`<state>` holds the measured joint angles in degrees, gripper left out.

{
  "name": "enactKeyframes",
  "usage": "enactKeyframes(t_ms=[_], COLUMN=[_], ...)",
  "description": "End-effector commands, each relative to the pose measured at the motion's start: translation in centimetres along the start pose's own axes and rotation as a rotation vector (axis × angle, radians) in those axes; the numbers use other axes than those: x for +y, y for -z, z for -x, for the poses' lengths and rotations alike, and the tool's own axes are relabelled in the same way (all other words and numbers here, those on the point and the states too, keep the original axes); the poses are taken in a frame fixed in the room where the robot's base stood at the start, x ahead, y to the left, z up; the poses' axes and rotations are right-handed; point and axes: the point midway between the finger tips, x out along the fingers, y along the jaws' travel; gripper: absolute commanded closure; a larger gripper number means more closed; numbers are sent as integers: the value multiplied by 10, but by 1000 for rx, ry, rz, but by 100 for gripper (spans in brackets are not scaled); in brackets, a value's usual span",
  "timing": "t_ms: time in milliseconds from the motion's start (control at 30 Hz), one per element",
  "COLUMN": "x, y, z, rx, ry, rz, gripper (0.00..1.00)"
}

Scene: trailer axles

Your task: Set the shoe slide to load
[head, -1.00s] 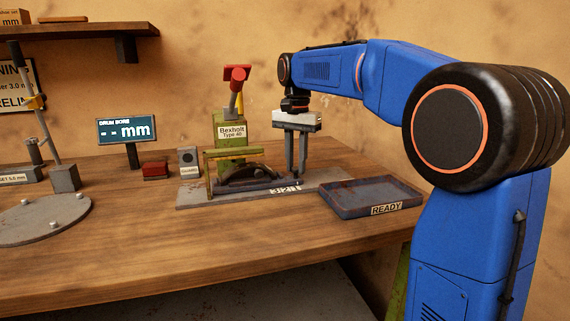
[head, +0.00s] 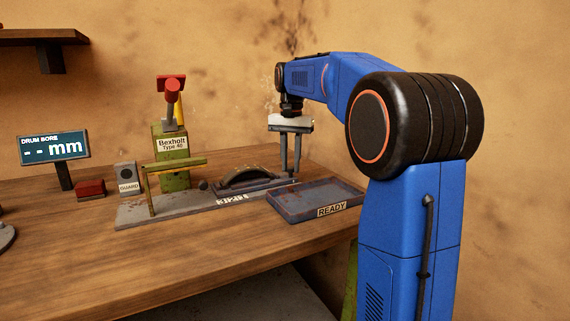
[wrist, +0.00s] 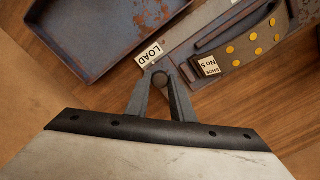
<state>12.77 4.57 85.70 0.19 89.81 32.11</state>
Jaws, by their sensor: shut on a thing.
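The shoe slide (head: 262,187) is a grey carriage on a flat rail, bearing a dark curved shoe (head: 248,175). In the wrist view the shoe (wrist: 245,50) has yellow dots and a "SHOE No 5" tag. My gripper (head: 291,179) points down at the rail's right end. In the wrist view my gripper (wrist: 160,80) is shut on a small round dark knob, which its fingertips partly cover. The white LOAD label (wrist: 150,53) is right beside the fingertips. The shoe sits to the right of the guard bar, clear of it.
A blue-grey READY tray (head: 315,201) stands close in front of the rail's right end. The green Bexholt press (head: 173,160) with a red head stands behind the rail. A yellow-green guard bar (head: 175,164) spans its left part. A GUARD box (head: 127,177) and red button (head: 91,189) are left.

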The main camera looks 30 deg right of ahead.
Motion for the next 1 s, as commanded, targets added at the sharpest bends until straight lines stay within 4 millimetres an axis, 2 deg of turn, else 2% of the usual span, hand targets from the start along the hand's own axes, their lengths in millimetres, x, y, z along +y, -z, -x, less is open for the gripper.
enactKeyframes(t_ms=[300,333,400,767,867,1000], x=[3,3,3,2,2,1], y=[3,4,3,2,2,3], z=[1,1,1,4,12,35], rx=[7,8,7,5,5,6], ry=[-4,-4,-4,-2,-2,-1], rz=[-4,-4,-4,-3,-3,-3], gripper=[100,74,60,60,60,60])
